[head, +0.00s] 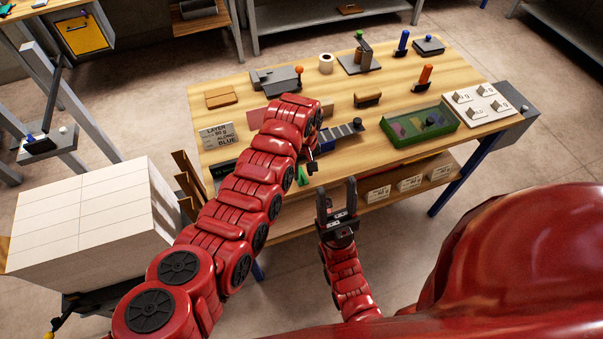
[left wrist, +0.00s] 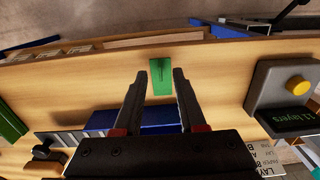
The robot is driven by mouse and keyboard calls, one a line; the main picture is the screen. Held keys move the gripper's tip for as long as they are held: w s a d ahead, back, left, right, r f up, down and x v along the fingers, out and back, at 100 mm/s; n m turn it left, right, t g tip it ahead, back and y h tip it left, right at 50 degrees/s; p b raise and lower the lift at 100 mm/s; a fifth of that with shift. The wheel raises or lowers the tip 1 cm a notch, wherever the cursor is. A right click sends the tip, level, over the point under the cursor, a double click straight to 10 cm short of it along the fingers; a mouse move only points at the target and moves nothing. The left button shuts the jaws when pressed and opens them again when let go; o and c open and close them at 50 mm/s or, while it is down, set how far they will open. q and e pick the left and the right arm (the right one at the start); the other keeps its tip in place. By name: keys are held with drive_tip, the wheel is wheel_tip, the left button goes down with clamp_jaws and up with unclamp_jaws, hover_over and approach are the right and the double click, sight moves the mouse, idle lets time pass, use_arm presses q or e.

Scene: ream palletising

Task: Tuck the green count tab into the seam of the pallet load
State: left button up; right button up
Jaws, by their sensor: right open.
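The green count tab (left wrist: 160,76) is at the near edge of the wooden table, between and just beyond the fingertips of my left gripper (left wrist: 160,78). The fingers are apart, one on each side of the tab; I cannot tell whether either touches it. In the head view the tab (head: 302,176) shows beside my left gripper (head: 312,166), which my left arm partly hides. The pallet load (head: 85,215) is a white block of stacked reams at the left, with seams on its top. My right gripper (head: 337,192) is open and empty in front of the table.
The table (head: 300,90) holds a green tray (head: 420,128), a white board (head: 478,102), a printed card (head: 217,135) and several small tools. A counter box with a yellow button (left wrist: 299,85) shows in the left wrist view. Boxes (head: 410,183) stand on the shelf below.

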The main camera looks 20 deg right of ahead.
use_arm(q)
drive_tip(key=shift+f, duration=1.15)
clamp_jaws()
